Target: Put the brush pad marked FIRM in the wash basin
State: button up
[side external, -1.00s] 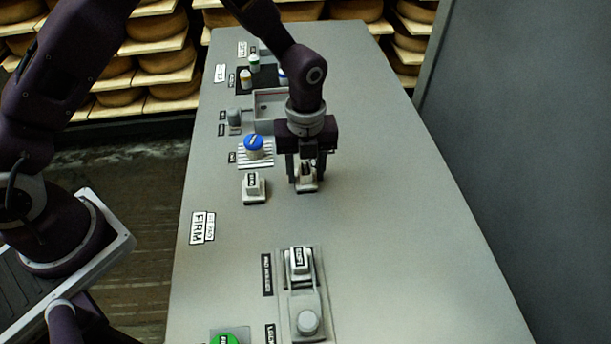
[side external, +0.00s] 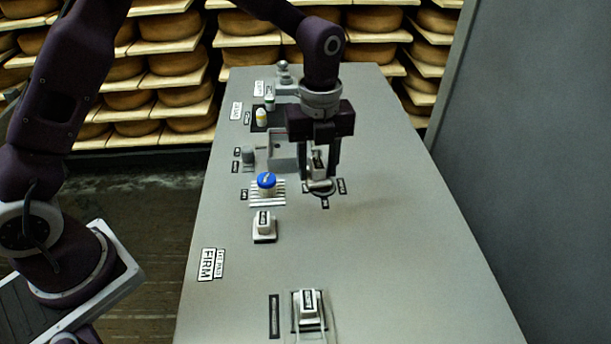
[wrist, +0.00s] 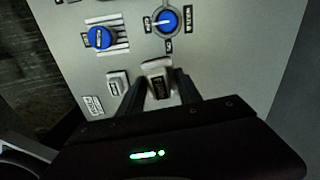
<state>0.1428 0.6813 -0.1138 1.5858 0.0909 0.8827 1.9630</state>
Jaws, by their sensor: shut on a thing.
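My gripper (side external: 319,178) is shut on a pale brush pad with a dark label plate (side external: 318,162) and holds it upright above the table. The held pad also shows between the fingers in the wrist view (wrist: 158,84); its lettering is too small to read. A second, similar pad (side external: 264,222) stands on the table to the left and nearer the camera. A third pad (side external: 308,303) sits in a holder at the near end. Their labels are not legible. A grey open box, seemingly the wash basin (side external: 279,150), lies behind and left of my gripper, partly hidden by it.
A blue-topped thing (side external: 266,184) stands on a ribbed plate left of my gripper. A blue dial (wrist: 165,20) with labels is just beyond the held pad. Cards, one reading FIRM (side external: 206,265), lie at the left edge. The table's right side is clear.

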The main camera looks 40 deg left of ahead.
jog(key=w+a+n, duration=0.5)
jog(key=w+a, duration=0.2)
jog(key=a, duration=0.3)
jog(key=n, duration=0.3)
send_near(291, 155)
notch_tip(291, 155, down, 6)
jog(key=shift+w+r, duration=0.1)
jog(key=shift+r, duration=0.1)
jog(key=o, duration=1.4)
jog(key=shift+f, duration=0.1)
jog(key=shift+c, duration=0.2)
